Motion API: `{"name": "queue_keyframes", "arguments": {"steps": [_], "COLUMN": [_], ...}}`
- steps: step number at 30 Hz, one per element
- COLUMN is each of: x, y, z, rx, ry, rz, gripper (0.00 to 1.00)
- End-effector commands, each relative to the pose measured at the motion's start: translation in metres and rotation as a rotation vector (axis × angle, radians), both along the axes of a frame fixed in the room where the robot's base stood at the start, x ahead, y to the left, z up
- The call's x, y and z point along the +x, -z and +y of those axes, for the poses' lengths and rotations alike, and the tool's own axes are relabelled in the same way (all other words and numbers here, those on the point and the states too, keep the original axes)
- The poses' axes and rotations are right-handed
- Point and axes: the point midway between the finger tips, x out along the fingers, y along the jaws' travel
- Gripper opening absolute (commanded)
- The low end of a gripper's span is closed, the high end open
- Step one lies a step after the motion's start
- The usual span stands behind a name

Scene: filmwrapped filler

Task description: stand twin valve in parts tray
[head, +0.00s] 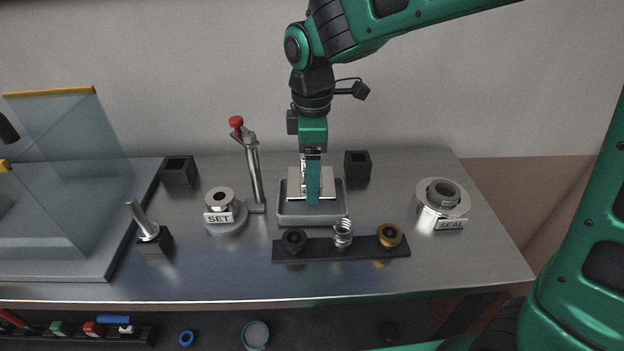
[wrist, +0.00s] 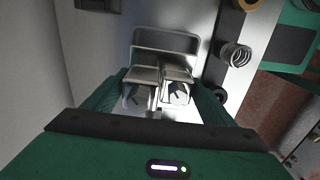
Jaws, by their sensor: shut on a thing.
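The twin valve (head: 326,184) is a pale metal piece, partly hidden behind my green gripper (head: 313,200) in the head view. My gripper is shut on it. In the wrist view the twin valve (wrist: 178,76) shows as two blocky halves side by side between the green fingers. The parts tray (head: 296,219) is a grey, shallow rectangular tray directly below and around the held piece. Its far part (wrist: 165,40) shows beyond the valve in the wrist view. I cannot tell whether the valve touches the tray floor.
A black strip (head: 342,252) with two rings and a spring lies in front of the tray. A red-knobbed lever (head: 253,175) and SET fixture (head: 220,210) stand left. The SEAL fixture (head: 441,204) stands right. A black square holder (head: 358,164) is close behind the tray.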

Motion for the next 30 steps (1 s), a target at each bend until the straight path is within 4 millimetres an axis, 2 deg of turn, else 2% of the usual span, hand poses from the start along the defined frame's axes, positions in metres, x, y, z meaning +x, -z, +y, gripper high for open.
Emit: {"name": "queue_keyframes", "arguments": {"steps": [6, 17, 18, 19, 30], "x": [0.0, 0.0, 0.0, 0.0, 0.0], "y": [0.022, 0.024, 0.025, 0.025, 0.022], "z": [0.0, 0.0, 0.0, 0.0, 0.001], "rx": [0.001, 0.001, 0.0, 0.0, 0.001], "ry": [0.0, 0.0, 0.0, 0.0, -0.001], "rz": [-0.001, -0.001, 0.0, 0.0, -0.001], "gripper": [0.23, 0.23, 0.87, 0.95, 0.97]}}
